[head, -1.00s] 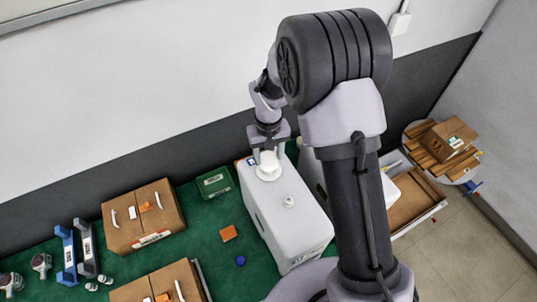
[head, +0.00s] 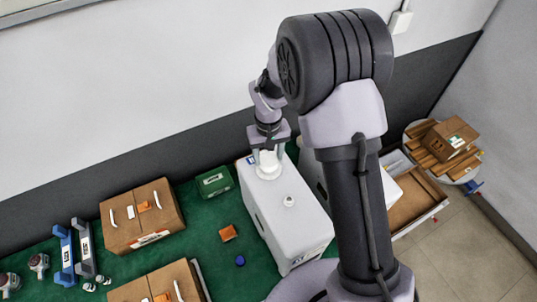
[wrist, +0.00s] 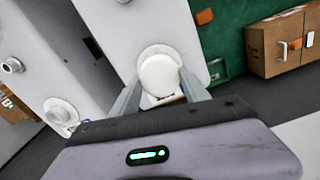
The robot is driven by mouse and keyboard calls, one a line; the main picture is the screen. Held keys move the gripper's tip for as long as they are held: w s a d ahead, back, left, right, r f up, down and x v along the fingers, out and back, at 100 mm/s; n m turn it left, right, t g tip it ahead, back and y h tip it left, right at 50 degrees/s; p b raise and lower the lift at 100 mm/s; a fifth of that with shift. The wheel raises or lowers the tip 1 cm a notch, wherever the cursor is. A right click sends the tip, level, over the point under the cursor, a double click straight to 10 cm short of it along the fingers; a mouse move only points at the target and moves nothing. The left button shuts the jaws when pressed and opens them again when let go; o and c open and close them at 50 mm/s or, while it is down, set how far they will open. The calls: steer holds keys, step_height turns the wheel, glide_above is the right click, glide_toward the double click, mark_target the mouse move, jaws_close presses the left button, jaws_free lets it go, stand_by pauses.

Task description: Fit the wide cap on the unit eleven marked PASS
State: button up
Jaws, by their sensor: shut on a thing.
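The white wide cap (head: 268,162) is between the fingers of my gripper (head: 267,153), at the back end of the top of a white box-shaped unit (head: 298,228). My gripper is shut on the cap from above. In the wrist view the cap (wrist: 160,72) shows as a smooth round disc between the two grey fingers, over a paler round collar on the unit. I cannot tell whether it is fully seated. A small blue-and-white label (head: 251,160) lies beside it, partly hidden; I cannot read a unit number or PASS on it.
A second white unit with a round fitting (wrist: 60,112) and a small knob (wrist: 12,66) stands alongside, mostly hidden by my arm in the head view. A green box (head: 214,181), an orange block (head: 228,233), a blue round piece (head: 240,260) and brown cases (head: 140,215) occupy the green mat.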

steer(key=shift+f, duration=0.3)
steer(key=shift+f+b, duration=0.65)
steer(key=shift+b, duration=0.1)
steer(key=shift+f+b, duration=0.25)
steer(key=shift+b, duration=0.05)
stand_by(0.5)
steer(key=o, duration=1.4)
steer(key=o, duration=0.4)
steer(key=shift+r, duration=0.1)
